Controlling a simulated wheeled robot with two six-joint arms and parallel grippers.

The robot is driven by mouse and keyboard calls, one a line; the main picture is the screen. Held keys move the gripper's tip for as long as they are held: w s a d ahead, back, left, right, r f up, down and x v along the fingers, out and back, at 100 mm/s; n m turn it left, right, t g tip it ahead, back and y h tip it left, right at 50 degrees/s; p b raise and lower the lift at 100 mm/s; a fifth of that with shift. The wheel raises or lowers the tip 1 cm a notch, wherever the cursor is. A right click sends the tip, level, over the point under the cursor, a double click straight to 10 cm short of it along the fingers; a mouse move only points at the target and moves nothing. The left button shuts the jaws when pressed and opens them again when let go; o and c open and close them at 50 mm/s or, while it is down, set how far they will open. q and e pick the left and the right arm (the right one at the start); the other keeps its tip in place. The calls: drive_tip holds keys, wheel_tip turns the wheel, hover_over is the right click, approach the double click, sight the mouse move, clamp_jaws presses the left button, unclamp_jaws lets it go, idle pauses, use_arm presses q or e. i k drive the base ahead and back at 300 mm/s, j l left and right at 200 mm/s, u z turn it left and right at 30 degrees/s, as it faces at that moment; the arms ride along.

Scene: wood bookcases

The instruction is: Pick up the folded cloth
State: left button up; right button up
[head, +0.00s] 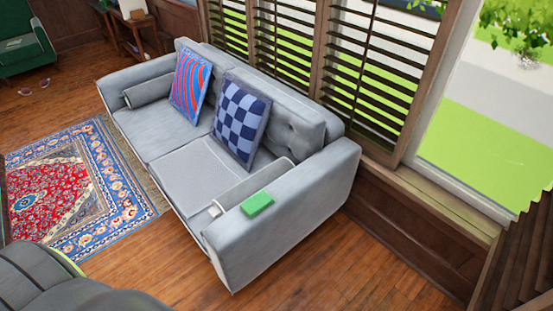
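A small white object (214,211) sits near the sofa's front corner. A striped pillow (188,82) and a checkered pillow (240,120) lean on the backrest. A patterned rug (75,185) lies left. Wood floor (345,262) is clear near the armrest.

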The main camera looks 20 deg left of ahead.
sight(257, 204)
drive_tip(key=u, duration=0.95)
